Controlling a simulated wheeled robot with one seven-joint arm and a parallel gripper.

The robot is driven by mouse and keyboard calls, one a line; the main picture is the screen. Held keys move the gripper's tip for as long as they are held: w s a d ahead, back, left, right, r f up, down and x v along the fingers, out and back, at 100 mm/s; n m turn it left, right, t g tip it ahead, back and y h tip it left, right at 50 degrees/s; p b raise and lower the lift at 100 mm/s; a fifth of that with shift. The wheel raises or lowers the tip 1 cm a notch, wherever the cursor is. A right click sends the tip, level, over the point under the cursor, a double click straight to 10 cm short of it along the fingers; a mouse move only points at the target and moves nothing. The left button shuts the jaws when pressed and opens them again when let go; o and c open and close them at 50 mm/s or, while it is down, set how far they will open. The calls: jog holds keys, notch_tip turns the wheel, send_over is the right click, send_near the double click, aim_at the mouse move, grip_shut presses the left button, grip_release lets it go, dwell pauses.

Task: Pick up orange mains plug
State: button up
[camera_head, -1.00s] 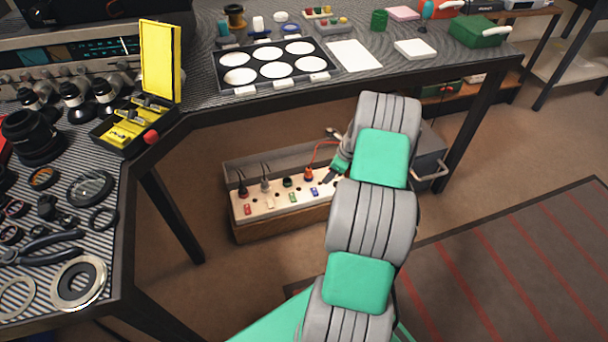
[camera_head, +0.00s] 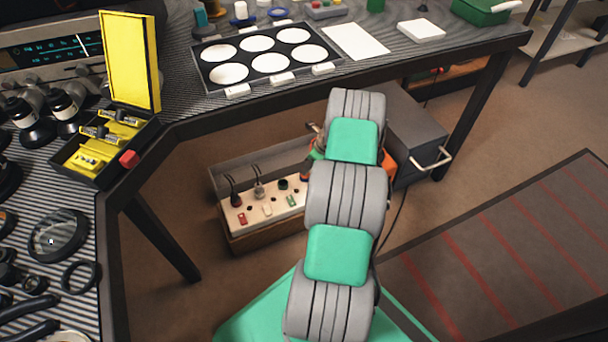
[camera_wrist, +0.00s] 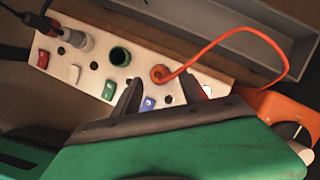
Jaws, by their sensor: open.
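The orange mains plug (camera_wrist: 158,73) stands in the cream socket strip (camera_wrist: 92,76), seen from above in the wrist view. Its orange cord loops up and off to the right. My gripper (camera_wrist: 162,86) is open and empty. Its two dark fingers point toward the strip, one to each side of the plug in the picture; I cannot tell the height gap.
An orange box with a knob (camera_wrist: 290,130) is at right. In the head view the workbench (camera_head: 190,110) overhangs the strip, and a grey case (camera_head: 418,135) stands right.

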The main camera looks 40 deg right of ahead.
jog(key=b+x, duration=0.1)
jog(key=x, duration=0.2)
jog(key=shift+w+a+f, duration=0.1)
jog(key=shift+w+f, duration=0.05)
jog(key=shift+f, duration=0.2)
jog(key=shift+r, duration=0.1)
grip_shut()
